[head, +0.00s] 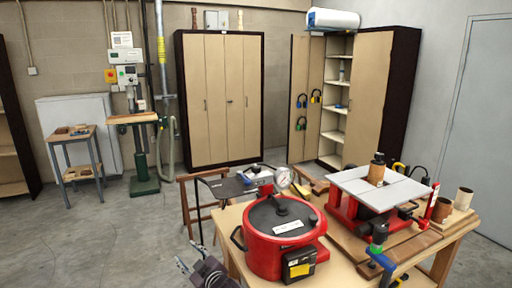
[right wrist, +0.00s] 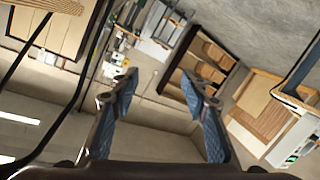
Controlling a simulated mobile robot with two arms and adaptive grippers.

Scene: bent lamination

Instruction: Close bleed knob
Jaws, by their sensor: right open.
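A round red pot (head: 272,250) with a dark lid stands on the wooden table, near its front left corner. A black knob (head: 281,204) sits on the lid. A round white gauge (head: 282,178) rises behind the pot. I cannot tell which small part is the bleed knob, or whether it is open or closed.
The floor (head: 110,235) at the left is clear.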

